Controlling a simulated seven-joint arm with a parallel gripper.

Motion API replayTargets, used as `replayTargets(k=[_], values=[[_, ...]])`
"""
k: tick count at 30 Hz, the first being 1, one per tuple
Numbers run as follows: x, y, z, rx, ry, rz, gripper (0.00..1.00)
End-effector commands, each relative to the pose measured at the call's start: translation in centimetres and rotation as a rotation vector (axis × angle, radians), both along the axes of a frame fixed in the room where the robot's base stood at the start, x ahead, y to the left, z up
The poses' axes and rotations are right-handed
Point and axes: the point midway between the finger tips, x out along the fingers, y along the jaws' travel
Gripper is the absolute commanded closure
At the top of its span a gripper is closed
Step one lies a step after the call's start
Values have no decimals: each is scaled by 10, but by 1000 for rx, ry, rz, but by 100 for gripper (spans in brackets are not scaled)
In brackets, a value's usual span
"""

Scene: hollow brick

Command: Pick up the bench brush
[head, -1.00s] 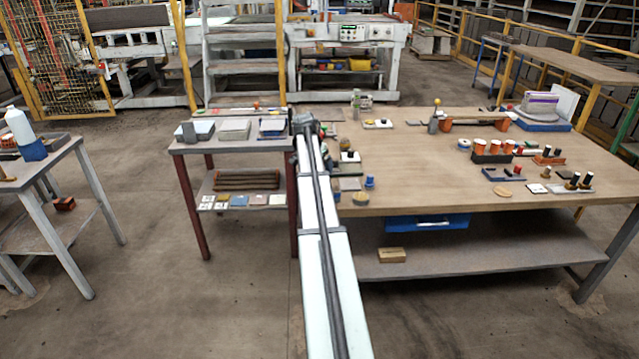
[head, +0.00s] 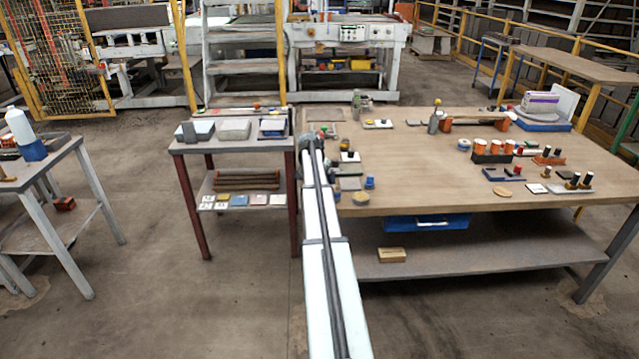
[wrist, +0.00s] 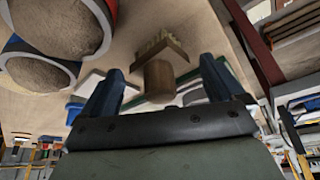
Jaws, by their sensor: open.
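The bench brush seems to be the wooden piece in the wrist view, with a brown handle (wrist: 158,82) and a block with pale bristles at its far end. My gripper (wrist: 160,68) is open, its two blue fingers on either side of the handle with gaps showing. I cannot tell whether the fingers are at the handle's height. In the head view my arm reaches to the left end of the large workbench (head: 430,180). There the fingers and the brush are too small or hidden to make out.
A small side table (head: 240,146) with boxes stands left of my arm. Several small items line the bench's left end. Its middle is mostly clear.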

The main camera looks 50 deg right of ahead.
Motion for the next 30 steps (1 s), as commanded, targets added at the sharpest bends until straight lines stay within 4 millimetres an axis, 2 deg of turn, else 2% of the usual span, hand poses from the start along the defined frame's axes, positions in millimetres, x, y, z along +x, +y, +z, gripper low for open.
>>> replayTargets(k=[5,24,30], values=[[0,0,0,0,0,0,5],[0,0,0,0,0,0,65],[0,0,0,0,0,0,65]])
